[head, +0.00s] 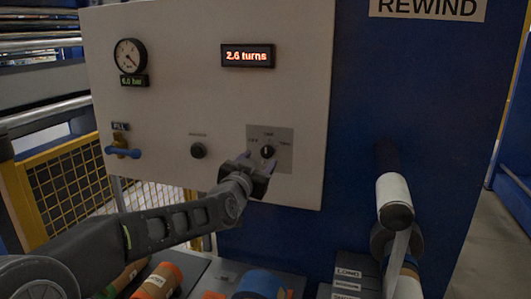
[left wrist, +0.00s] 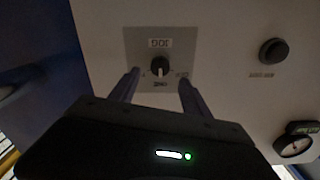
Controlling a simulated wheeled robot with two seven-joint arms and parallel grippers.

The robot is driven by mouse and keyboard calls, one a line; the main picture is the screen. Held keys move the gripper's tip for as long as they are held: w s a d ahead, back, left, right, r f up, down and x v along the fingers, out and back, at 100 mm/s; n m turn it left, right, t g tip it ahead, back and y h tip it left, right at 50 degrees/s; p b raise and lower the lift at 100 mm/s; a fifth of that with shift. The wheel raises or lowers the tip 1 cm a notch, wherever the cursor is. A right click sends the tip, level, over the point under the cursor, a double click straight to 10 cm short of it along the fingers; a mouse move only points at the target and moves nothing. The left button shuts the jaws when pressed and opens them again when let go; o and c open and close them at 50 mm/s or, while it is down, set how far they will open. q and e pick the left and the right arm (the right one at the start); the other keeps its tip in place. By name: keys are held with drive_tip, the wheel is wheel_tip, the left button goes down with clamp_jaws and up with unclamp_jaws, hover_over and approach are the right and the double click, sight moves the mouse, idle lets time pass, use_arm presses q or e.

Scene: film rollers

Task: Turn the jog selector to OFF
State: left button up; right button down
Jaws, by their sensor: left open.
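The jog selector (head: 267,151) is a small black knob on a grey plate (head: 284,135) on the pale control panel. Small labels stand around it, too small to read surely in the head view. My left gripper (head: 257,160) is open just in front of the plate. In the left wrist view, which is upside down, the knob (left wrist: 159,66) shows between and just beyond the two fingertips, apart from both. A light pointer mark on it seems to face the label above it as seen by the head. My right gripper is not in view.
A black push button (head: 198,150) sits left of the selector. A blue-handled fill valve (head: 123,152), a gauge (head: 130,55) and a "2.6 turns" display (head: 247,56) are on the panel. A white roll (head: 393,192) juts out at right. Coloured rolls (head: 158,282) lie below.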

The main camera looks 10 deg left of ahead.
sight(266, 153)
use_arm(q)
drive_tip(key=w+p, duration=0.1)
drive_tip(key=w, duration=0.4)
drive_tip(key=shift+w+d+p, duration=0.15)
drive_tip(key=shift+p, duration=0.25)
drive_tip(key=shift+w, duration=0.45)
clamp_jaws()
